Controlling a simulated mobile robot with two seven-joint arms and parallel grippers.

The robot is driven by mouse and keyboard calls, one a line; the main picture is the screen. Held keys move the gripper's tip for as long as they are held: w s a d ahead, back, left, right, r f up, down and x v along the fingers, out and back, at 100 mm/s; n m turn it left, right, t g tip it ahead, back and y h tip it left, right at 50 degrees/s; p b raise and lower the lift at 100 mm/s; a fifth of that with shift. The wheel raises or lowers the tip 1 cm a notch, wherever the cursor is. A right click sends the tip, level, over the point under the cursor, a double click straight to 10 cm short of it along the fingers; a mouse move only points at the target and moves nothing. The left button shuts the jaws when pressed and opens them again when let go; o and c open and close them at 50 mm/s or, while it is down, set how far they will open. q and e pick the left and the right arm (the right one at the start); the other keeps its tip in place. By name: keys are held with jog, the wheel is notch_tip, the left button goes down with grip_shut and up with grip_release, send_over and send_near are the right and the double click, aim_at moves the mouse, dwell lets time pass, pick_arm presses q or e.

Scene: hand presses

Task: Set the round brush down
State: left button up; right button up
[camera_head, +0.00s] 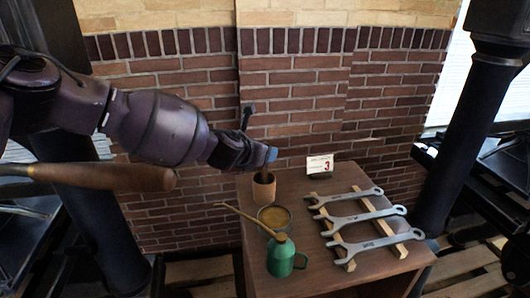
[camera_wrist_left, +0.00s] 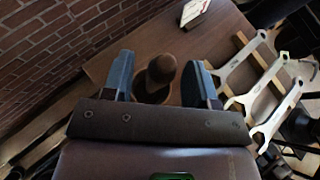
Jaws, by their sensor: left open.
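The round brush (camera_head: 263,190) stands upright on the brown table (camera_head: 310,270), near its back left corner, with its handle up. My left gripper (camera_head: 266,157) is above it, with its blue fingertips near the handle's top. In the left wrist view the brush's rounded handle (camera_wrist_left: 161,69) shows between the two open fingers (camera_wrist_left: 160,82), with a gap on each side. My right gripper is not in view.
A tin (camera_head: 273,216) and a green oil can (camera_head: 284,259) with a long spout stand in front of the brush. Several wrenches (camera_head: 362,220) lie on wooden strips to the right. A number card (camera_head: 320,165) stands behind. A wooden handle (camera_head: 100,177) juts in at left.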

pick_arm(q)
jog(key=shift+b+v, duration=0.35)
jog(key=shift+v, duration=2.5)
